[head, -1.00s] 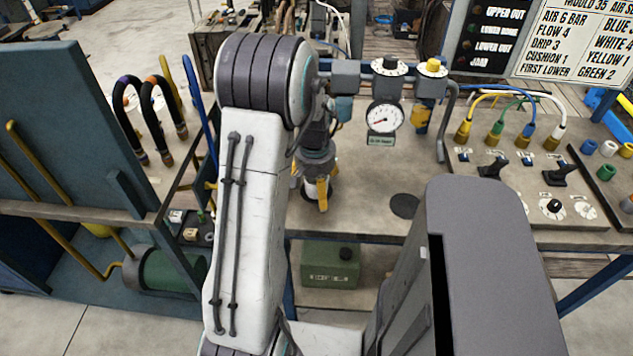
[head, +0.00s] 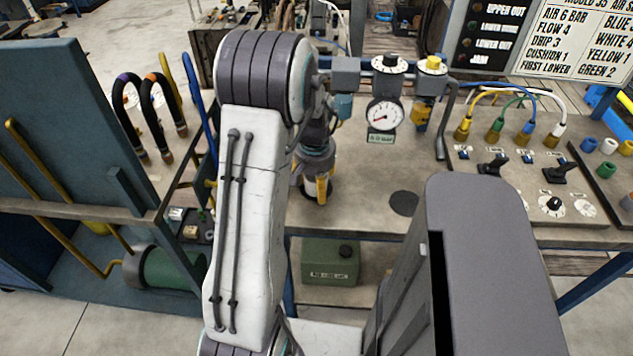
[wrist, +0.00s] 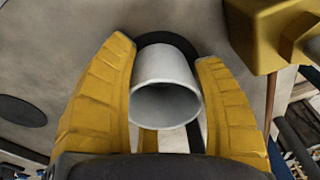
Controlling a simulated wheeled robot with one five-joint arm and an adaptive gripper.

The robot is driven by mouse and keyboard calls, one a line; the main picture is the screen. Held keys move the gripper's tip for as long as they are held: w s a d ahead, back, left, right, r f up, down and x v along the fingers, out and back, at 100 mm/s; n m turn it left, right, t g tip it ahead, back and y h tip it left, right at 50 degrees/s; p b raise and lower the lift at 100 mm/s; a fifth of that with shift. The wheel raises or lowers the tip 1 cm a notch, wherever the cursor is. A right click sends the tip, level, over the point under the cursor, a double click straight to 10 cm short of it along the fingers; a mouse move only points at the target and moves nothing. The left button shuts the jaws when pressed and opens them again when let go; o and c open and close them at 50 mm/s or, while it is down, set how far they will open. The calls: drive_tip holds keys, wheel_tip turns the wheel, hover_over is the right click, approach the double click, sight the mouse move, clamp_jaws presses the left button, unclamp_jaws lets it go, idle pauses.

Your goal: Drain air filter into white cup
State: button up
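A white cup (wrist: 165,85) sits between the two yellow fingers of my gripper (wrist: 165,65), its open mouth toward the wrist camera. Both fingers lie close against its sides, and I see no clear gap. In the head view my gripper (head: 317,188) is low over the bench, left of the gauge, and the cup is mostly hidden. A dark ring shows around the cup's far end. The air line above the bench carries a unit with a blue bowl (head: 343,106) and one with a yellow bowl (head: 421,115). I cannot tell which is the air filter.
A pressure gauge (head: 385,114) hangs between the two bowls. A yellow block (wrist: 262,38) is close to the right finger. A dark disc (head: 404,203) lies on the bench. Hose connectors and a switch panel (head: 530,185) stand right. A blue cabinet door (head: 65,120) is left.

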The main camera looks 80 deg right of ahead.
drive_tip(key=o, duration=0.4)
drive_tip(key=r, duration=0.4)
drive_tip(key=a+r, duration=0.1)
drive_tip(key=r, duration=0.7)
drive_tip(key=shift+a, duration=0.25)
drive_tip(key=shift+o, duration=0.2)
